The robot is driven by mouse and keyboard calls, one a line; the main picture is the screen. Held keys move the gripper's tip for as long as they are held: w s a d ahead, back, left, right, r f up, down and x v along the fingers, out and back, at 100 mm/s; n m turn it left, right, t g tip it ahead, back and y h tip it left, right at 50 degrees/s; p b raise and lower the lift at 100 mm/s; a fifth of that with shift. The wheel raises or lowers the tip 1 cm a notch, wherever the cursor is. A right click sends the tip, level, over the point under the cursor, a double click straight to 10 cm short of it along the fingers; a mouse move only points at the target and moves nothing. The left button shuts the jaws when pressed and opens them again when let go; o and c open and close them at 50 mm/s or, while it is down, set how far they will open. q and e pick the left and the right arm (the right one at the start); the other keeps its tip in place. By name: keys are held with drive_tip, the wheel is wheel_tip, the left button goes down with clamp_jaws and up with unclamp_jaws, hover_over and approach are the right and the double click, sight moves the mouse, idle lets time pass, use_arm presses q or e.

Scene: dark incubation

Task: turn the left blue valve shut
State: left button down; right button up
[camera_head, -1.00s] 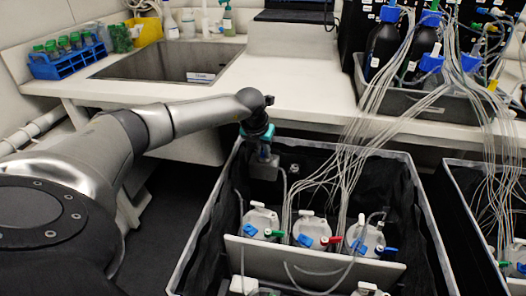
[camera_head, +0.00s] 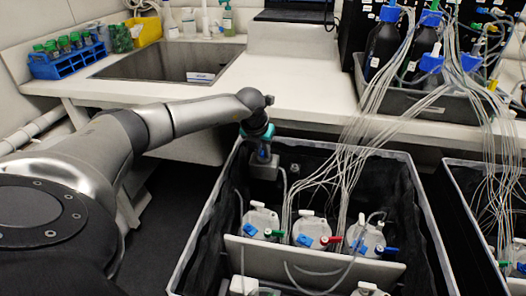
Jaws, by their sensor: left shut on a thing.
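My left gripper (camera_head: 262,168) points down inside the back left corner of the near bin (camera_head: 196,240). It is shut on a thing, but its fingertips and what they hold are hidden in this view. A blue valve (camera_head: 250,229) sits on the left white-capped bottle (camera_head: 262,218), below and apart from the visible part of the gripper. Two more blue valves, a middle one (camera_head: 304,240) and a right one (camera_head: 361,248), sit on the neighbouring bottle caps. My right gripper is out of view.
Thin tubes (camera_head: 375,110) run from the bottle tray (camera_head: 400,103) on the bench into the bin. A pale divider (camera_head: 315,262) crosses the bin. A second bin (camera_head: 450,185) stands at right. The bench (camera_head: 300,85) has clear room beside the sink (camera_head: 165,66).

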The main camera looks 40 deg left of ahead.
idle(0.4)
use_arm(q)
drive_tip(key=c, duration=0.7)
unclamp_jaws()
drive_tip(key=shift+r, duration=0.15)
drive_tip(key=shift+s+r, duration=0.15)
drive_tip(key=shift+r, duration=0.2)
drive_tip(key=p+v, duration=0.4)
drive_tip(key=v, duration=1)
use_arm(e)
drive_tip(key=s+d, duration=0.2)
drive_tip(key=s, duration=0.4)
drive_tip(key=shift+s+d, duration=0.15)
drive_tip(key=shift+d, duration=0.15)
use_arm(q)
drive_tip(key=shift+s+d, duration=0.1)
